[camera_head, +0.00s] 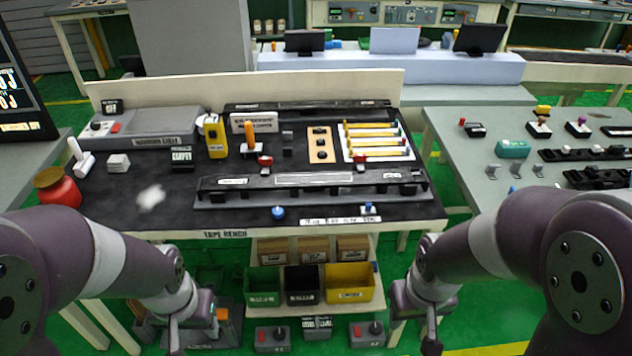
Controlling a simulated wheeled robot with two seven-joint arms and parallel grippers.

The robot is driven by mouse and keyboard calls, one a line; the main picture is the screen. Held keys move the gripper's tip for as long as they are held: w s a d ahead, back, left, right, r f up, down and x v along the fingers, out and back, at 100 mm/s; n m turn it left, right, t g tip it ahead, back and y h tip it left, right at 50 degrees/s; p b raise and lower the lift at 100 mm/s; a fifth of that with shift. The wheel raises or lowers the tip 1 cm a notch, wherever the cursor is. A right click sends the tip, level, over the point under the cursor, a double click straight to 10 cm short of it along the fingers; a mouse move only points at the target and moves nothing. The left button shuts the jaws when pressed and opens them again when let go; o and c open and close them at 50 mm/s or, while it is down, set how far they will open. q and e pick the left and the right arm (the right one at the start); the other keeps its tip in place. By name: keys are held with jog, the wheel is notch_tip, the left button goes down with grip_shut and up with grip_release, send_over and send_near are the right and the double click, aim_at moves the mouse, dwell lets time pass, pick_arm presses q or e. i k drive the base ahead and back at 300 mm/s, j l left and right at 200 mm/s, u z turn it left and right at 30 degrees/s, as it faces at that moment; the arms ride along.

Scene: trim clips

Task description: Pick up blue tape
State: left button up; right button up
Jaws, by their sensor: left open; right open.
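A small round blue item (278,212), which looks like the blue tape, sits near the front edge of the dark bench top, in front of the long black trim part (315,185). It is too small to make out as a roll. A smaller blue-and-white item (369,209) sits to its right by a white label strip. My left gripper (194,335) is open and empty, low in front of the bench and left of the blue item. My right gripper (414,332) is open and empty, low in front of the bench and right of it.
Green, black and yellow bins (348,291) sit below. A second table (470,170) is at right.

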aim_at(396, 122)
jog(key=i+l+z, duration=0.7)
jog(key=i+l, duration=0.15)
jog(key=i+l+z, duration=0.35)
jog(key=i, duration=0.15)
